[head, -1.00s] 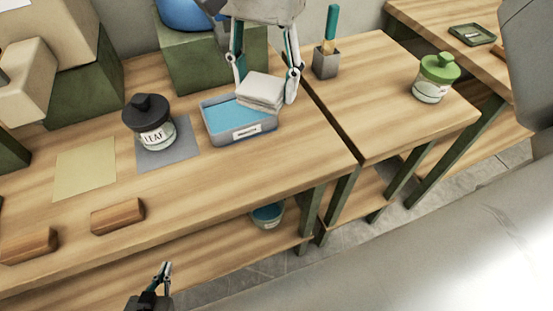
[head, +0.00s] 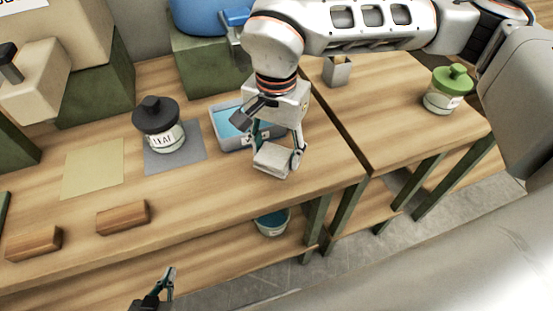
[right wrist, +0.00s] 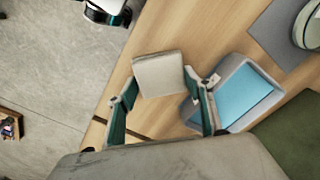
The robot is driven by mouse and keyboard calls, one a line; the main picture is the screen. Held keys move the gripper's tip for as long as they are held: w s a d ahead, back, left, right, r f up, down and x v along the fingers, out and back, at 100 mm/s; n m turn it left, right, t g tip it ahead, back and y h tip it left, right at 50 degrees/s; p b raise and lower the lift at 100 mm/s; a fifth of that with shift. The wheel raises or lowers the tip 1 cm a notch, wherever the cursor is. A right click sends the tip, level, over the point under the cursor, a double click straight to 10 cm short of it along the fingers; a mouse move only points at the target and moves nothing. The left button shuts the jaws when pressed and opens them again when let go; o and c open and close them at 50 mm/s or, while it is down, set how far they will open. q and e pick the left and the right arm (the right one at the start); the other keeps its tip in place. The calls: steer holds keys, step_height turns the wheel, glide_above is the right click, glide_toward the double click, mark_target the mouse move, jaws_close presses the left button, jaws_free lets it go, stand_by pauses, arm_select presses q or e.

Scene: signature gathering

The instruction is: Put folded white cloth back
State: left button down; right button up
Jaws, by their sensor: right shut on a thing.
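The folded white cloth (head: 273,159) is a small pale block held between the fingers of my right gripper (head: 278,157). It is in front of the grey tray with a blue inside (head: 228,140), toward the table's front edge. In the right wrist view the cloth (right wrist: 158,75) sits between the two fingertips, with the tray (right wrist: 228,120) to its right and apart from it. In the head view my right arm hides part of the tray. My left gripper (head: 165,285) is low at the bottom of the head view, empty, its fingers seen small.
A black-lidded "LEAF" jar (head: 160,125) stands on a grey mat (head: 185,160) left of the tray. A yellow sheet (head: 93,168) and two wooden blocks (head: 123,217) lie further left. A green-lidded jar (head: 447,92) stands on the right table. The front middle of the table is clear.

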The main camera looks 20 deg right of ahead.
mark_target(277, 162)
steer(key=shift+f, duration=1.8)
steer(key=shift+f, duration=0.2)
steer(key=o, duration=1.1)
steer(key=shift+c, duration=0.2)
step_height(277, 162, up, 12)
steer(key=shift+r, duration=0.2)
steer(key=shift+s, duration=0.1)
